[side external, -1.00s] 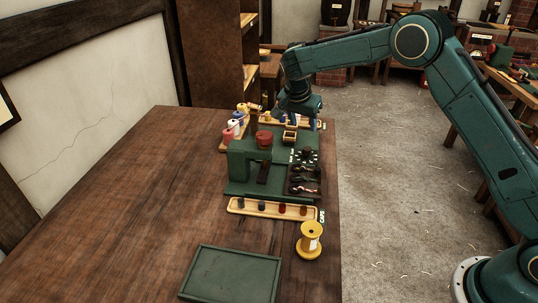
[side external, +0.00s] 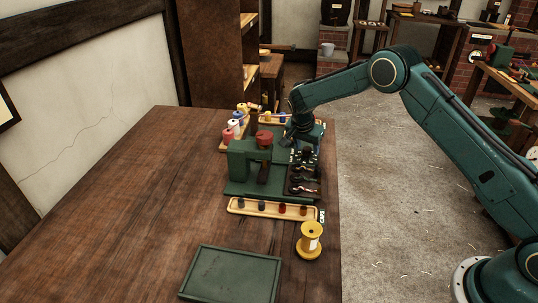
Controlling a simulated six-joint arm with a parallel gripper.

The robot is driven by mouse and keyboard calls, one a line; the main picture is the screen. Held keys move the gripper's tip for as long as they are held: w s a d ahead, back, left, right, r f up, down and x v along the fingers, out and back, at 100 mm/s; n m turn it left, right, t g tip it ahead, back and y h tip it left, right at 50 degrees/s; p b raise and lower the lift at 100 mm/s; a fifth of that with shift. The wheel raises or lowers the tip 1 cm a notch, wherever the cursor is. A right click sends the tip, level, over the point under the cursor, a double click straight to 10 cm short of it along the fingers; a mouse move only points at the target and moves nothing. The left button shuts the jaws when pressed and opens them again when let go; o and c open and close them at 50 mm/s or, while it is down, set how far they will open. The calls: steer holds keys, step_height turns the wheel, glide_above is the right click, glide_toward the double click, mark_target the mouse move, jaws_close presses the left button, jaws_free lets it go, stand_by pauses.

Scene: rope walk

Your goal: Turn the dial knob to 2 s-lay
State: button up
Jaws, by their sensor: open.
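A dark dial knob (side external: 306,156) sits on the dark control panel (side external: 292,183) at the right side of the green machine (side external: 241,170). Small white marks surround the knob, but they are too small to read, so its setting cannot be told. My gripper (side external: 305,147) points down and is open, right over the knob. Its fingers partly hide the knob, and I cannot tell whether they touch it.
Switches or levers with pale and red parts stand on the panel just in front of the knob. A red cap (side external: 264,139) tops the machine. A wooden tray of caps (side external: 272,209), a yellow spool (side external: 310,241) and a green tray (side external: 232,273) lie nearer. The table's left is clear.

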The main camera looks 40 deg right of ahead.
steer(key=shift+f, duration=0.25)
steer(key=c, duration=1)
steer(key=shift+o, duration=0.2)
